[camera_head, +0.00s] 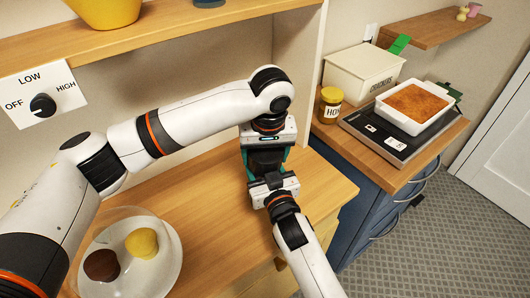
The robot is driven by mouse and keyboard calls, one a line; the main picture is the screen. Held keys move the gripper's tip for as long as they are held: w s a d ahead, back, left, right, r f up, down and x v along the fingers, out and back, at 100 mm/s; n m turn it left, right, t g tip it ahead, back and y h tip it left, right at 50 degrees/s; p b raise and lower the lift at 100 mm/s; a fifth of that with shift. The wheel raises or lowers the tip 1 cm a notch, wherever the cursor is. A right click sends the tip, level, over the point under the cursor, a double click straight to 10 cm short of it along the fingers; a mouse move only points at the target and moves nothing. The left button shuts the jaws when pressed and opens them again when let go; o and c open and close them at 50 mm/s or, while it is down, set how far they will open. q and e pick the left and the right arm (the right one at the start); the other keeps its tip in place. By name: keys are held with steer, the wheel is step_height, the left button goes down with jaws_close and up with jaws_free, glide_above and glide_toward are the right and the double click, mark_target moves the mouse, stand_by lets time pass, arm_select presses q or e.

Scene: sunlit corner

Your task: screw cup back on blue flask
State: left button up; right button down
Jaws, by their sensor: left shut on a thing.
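My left gripper (268,150) comes over from the left and points down above the wooden counter. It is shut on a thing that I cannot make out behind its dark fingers. My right gripper (270,176) comes in from the bottom and faces the left one, close against it. Whether the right gripper is open or shut is hidden. Narrow teal edges show beside the dark fingers, but I cannot tell whether they belong to the grippers or to the flask. Neither the blue flask nor its cup can be clearly made out.
A plate (172,272) with a brown and a yellow round thing under a clear cover stands at lower left. At right are a honey jar (329,106), a crackers box (352,78) and a baking dish (420,126) on a scale (370,136). The counter (205,195) between is clear.

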arm_select(q)
steer(key=m, duration=0.5)
steer(key=shift+m, duration=0.3)
steer(key=o, duration=1.1)
steer(key=shift+s+d+r, duration=0.1)
steer(key=shift+s+r, duration=0.1)
steer(key=shift+r, duration=0.95)
steer(key=shift+s+d+r, duration=0.1)
steer(key=shift+s+r, duration=0.1)
steer(key=shift+r, duration=0.9)
steer(key=shift+c, duration=0.7)
